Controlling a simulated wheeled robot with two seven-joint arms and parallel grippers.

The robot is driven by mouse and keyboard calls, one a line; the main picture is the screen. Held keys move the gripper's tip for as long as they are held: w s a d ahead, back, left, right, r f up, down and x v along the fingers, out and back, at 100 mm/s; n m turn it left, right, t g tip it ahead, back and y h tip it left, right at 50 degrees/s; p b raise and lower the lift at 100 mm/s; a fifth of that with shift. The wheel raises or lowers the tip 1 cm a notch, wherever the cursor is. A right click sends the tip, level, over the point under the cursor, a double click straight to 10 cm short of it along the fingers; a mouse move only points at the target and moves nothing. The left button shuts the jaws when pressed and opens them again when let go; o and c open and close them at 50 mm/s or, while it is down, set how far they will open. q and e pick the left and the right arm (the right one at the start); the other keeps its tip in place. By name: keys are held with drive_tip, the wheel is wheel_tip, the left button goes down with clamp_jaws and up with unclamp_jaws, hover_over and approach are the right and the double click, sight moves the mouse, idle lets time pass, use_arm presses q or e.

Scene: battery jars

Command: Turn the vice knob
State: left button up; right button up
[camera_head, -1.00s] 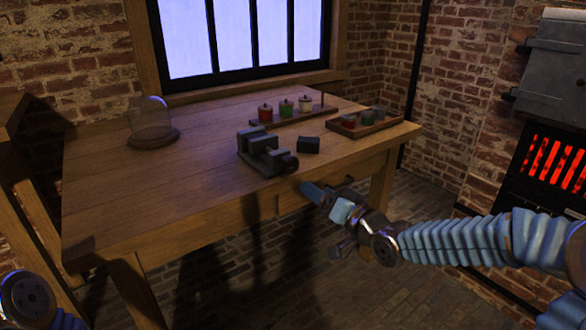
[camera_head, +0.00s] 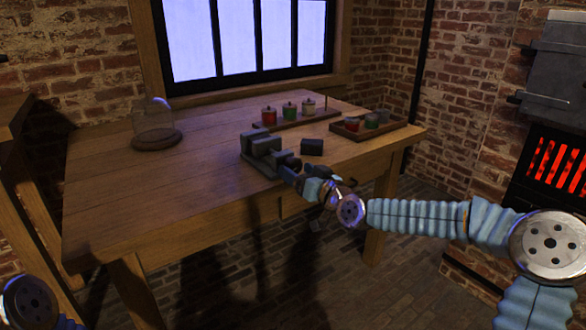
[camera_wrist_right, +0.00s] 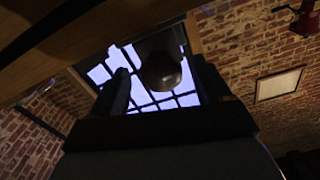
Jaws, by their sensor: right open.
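The dark grey vice (camera_head: 262,147) stands at the front edge of the wooden table in the head view. Its round dark knob (camera_wrist_right: 162,70) shows in the right wrist view, between the two fingers of my right gripper (camera_wrist_right: 158,82). Those fingers are open, one on each side of the knob; I cannot tell whether either touches it. In the head view my right gripper (camera_head: 292,176) is at the vice's front right end and largely hides the knob. My left gripper is out of view; only part of my left arm shows at the lower left.
On the wooden table (camera_head: 150,205), a dark block (camera_head: 312,147) sits just right of the vice. Behind it are a rack (camera_head: 290,122) with coloured jars and a tray (camera_head: 385,131) with more jars. A glass dome (camera_head: 154,122) stands at the left. The table's front left is clear.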

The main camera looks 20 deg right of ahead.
sight(297, 170)
drive_tip(key=shift+x, duration=1.5)
drive_tip(key=c, duration=1)
drive_tip(key=shift+o, duration=0.2)
drive_tip(key=shift+f, duration=0.15)
drive_tip(key=shift+f+m+b, duration=0.1)
drive_tip(key=shift+m+b, duration=0.7)
drive_tip(key=shift+b, duration=0.45)
drive_tip(key=shift+r+m, duration=0.25)
drive_tip(key=shift+m, duration=0.15)
drive_tip(key=o, duration=1)
drive_tip(key=shift+c, duration=0.2)
drive_tip(key=shift+s, duration=0.1)
